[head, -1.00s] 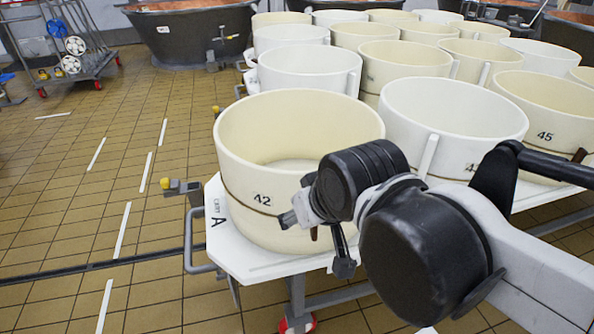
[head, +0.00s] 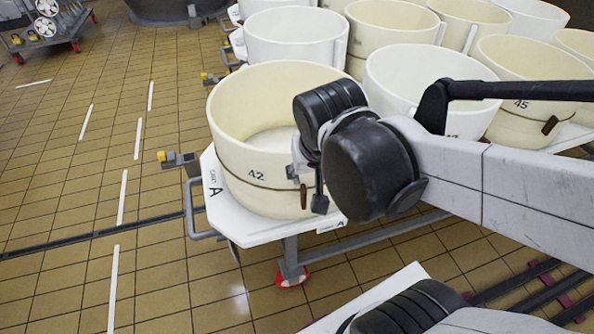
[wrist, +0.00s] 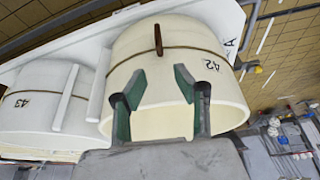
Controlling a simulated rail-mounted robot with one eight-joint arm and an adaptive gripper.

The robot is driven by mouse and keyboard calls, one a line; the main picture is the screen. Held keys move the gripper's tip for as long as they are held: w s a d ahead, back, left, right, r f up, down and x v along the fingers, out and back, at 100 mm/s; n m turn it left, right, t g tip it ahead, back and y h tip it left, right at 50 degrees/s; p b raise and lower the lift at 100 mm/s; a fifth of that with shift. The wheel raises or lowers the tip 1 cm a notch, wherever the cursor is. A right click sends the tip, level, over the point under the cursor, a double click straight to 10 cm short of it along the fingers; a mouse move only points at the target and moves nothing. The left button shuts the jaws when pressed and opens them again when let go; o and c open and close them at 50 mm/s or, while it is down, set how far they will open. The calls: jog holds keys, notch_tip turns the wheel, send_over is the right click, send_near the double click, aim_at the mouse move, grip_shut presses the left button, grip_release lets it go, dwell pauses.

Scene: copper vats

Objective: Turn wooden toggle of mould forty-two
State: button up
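Mould forty-two (head: 235,150) is a cream round tub with "42" on its side, on the near corner of a white cart. It also shows in the wrist view (wrist: 200,38). A thin cord runs around it. Its brown wooden toggle (head: 303,196) hangs upright at the cord, partly beside my fingers. In the wrist view the toggle (wrist: 158,40) stands across the cord, beyond the fingertips and roughly between their lines. My gripper (head: 306,186) is in front of the mould's wall. In the wrist view my gripper (wrist: 157,82) is open, with nothing between its green-padded fingers.
A white mould (head: 395,85) stands close to the right; it shows "43" in the wrist view (wrist: 35,105). Mould 45 (head: 530,75) is farther right. The cart's edge (head: 255,238) and its metal handle (head: 190,215) jut out in front. Tiled floor at left is open.

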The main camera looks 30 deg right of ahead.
aim_at(304, 190)
jog(key=b+x, duration=0.7)
jog(key=x, duration=0.7)
jog(key=shift+s, duration=0.1)
jog(key=shift+c, duration=0.2)
grip_shut()
